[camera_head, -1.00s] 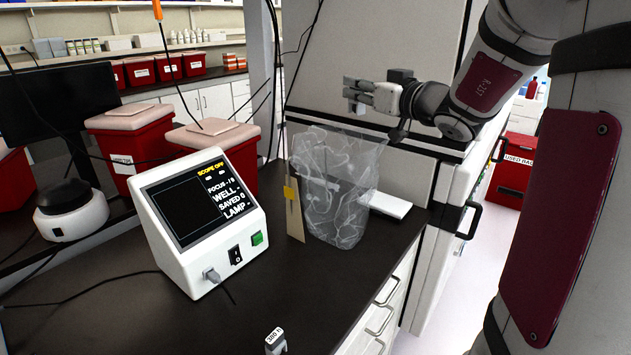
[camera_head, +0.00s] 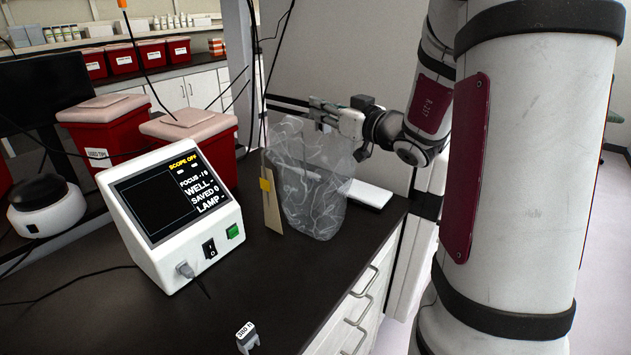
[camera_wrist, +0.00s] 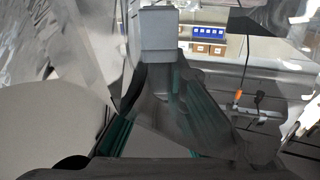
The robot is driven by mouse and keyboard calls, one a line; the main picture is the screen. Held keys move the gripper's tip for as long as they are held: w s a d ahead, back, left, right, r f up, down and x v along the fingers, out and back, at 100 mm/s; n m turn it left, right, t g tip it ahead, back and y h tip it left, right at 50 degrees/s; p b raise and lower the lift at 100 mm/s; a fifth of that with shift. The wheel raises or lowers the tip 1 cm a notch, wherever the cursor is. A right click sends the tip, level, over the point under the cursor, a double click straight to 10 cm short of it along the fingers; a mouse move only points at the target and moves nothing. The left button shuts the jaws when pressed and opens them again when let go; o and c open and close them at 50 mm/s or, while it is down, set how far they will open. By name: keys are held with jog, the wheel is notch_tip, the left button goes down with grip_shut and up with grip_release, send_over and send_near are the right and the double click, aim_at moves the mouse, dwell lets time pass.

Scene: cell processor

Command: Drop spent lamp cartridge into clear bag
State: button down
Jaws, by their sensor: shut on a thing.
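My gripper (camera_head: 324,112) is at the rim of the clear bag (camera_head: 312,195), over its open top. It is shut on a small grey block, the lamp cartridge (camera_wrist: 158,32), which shows between the fingertips in the wrist view. The cartridge is hard to make out in the head view. The bag stands upright on the dark bench, crinkled and see-through. In the wrist view, clear crinkled film (camera_wrist: 50,45) shows to the left of the fingers. I cannot tell whether the fingers touch the bag.
A scope box with a screen (camera_head: 165,205) stands left of the bag, a tan card (camera_head: 271,205) against it. A white flat tray (camera_head: 368,194) lies behind right. A small labelled lamp piece (camera_head: 247,340) sits at the front. Red bins (camera_head: 105,135) stand at the back left.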

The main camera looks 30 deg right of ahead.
jog(key=shift+f, duration=0.2)
jog(key=c, duration=1.6)
grip_release()
jog(key=shift+o, duration=0.2)
jog(key=s+d, duration=0.1)
jog(key=s, duration=1.1)
jog(key=shift+d, duration=0.25)
